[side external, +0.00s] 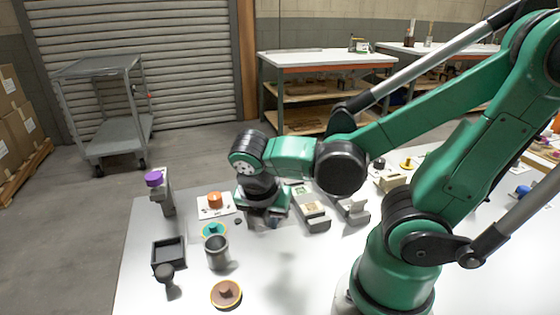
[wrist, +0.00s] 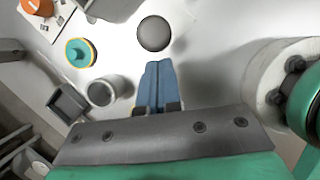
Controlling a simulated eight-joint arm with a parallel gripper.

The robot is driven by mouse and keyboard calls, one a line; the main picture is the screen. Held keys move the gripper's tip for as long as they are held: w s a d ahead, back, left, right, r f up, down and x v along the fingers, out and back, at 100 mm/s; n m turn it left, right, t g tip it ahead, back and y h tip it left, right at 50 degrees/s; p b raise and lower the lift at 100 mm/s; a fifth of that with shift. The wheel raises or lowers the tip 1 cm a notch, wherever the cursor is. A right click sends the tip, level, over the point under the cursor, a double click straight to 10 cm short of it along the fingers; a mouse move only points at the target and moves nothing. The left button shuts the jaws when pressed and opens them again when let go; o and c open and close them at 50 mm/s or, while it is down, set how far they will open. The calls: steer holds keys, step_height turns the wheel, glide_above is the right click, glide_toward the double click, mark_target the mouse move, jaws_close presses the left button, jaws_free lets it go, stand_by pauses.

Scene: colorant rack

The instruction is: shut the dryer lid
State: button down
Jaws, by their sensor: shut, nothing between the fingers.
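My gripper (side external: 270,216) is low over the white table, among the small items. In the wrist view its two blue fingers (wrist: 158,84) are together with nothing between them. A round dark grey knob (wrist: 154,33) lies just beyond the fingertips, apart from them in the picture. A grey angular part (wrist: 110,8) shows at the top edge of the wrist view, cut off. I cannot tell for sure which of these parts belongs to the dryer or its lid. My wrist hides the area beneath it in the side view.
Left of my gripper are an orange knob (side external: 215,200) on a white plate, a teal disc (side external: 213,229), a grey cup (side external: 217,252), and a black open box (side external: 168,252). A purple-topped stand (side external: 163,190) is farther left. Grey blocks (side external: 312,212) stand right.

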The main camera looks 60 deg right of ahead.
steer(key=w+d, duration=0.6)
steer(key=shift+w+d, duration=0.4)
